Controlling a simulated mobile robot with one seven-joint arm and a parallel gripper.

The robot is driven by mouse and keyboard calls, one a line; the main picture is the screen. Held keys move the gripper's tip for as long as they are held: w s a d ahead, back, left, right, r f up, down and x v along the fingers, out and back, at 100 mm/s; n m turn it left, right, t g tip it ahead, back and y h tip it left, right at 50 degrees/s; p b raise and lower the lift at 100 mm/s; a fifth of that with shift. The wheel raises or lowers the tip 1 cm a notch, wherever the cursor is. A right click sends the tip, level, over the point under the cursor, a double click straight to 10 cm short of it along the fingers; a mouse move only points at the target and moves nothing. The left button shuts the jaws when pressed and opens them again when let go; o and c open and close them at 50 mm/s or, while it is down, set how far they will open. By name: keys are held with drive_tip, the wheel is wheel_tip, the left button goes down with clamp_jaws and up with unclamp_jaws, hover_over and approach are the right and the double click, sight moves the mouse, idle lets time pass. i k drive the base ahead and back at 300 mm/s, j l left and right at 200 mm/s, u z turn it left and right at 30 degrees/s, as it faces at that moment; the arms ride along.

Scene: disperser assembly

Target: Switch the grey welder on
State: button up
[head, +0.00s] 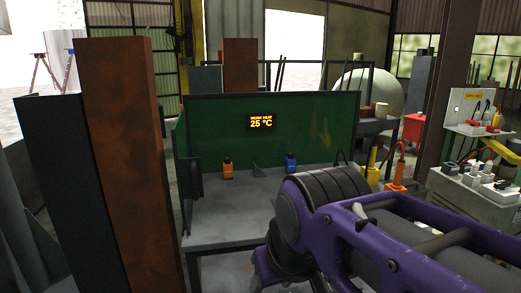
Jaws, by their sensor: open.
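A workbench (228,205) with a green screen (205,130) behind it stands ahead in the head view. On it, towards the back, is a small grey object (258,169) between an orange device (228,170) and a blue device (290,164). I cannot tell for sure whether the small grey object is the grey welder, and no switch can be made out. My purple arm covers the bench's right front. Its far end bends down towards the bottom edge, and my gripper's fingers do not show.
A lit display (261,122) on the screen reads 25 °C. A rusty brown post (128,165) and a dark panel (60,190) stand close at left. A side table (470,205) at right holds several small items. The bench's left front is clear.

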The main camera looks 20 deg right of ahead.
sight(500, 186)
drive_tip(key=z, duration=2.25)
drive_tip(key=i+l+z, duration=0.5)
drive_tip(key=i, duration=0.25)
drive_tip(key=i+z, duration=0.2)
drive_tip(key=i, duration=0.15)
drive_tip(key=i+l, duration=0.1)
drive_tip(key=i, duration=0.5)
drive_tip(key=i+l+z, duration=0.15)
drive_tip(key=i, duration=0.45)
drive_tip(key=i+u, duration=0.3)
drive_tip(key=i, duration=0.2)
drive_tip(key=i+l+u, duration=0.15)
drive_tip(key=i+u, duration=0.2)
drive_tip(key=i, duration=0.2)
drive_tip(key=i+u, duration=0.2)
drive_tip(key=u, duration=0.2)
drive_tip(key=i+l+u, duration=0.1)
drive_tip(key=u, duration=0.25)
drive_tip(key=i+l+u, duration=0.15)
drive_tip(key=u, duration=0.25)
drive_tip(key=i+l+u, duration=0.2)
drive_tip(key=i+u, duration=0.25)
drive_tip(key=i+l+u, duration=0.2)
drive_tip(key=u, duration=0.25)
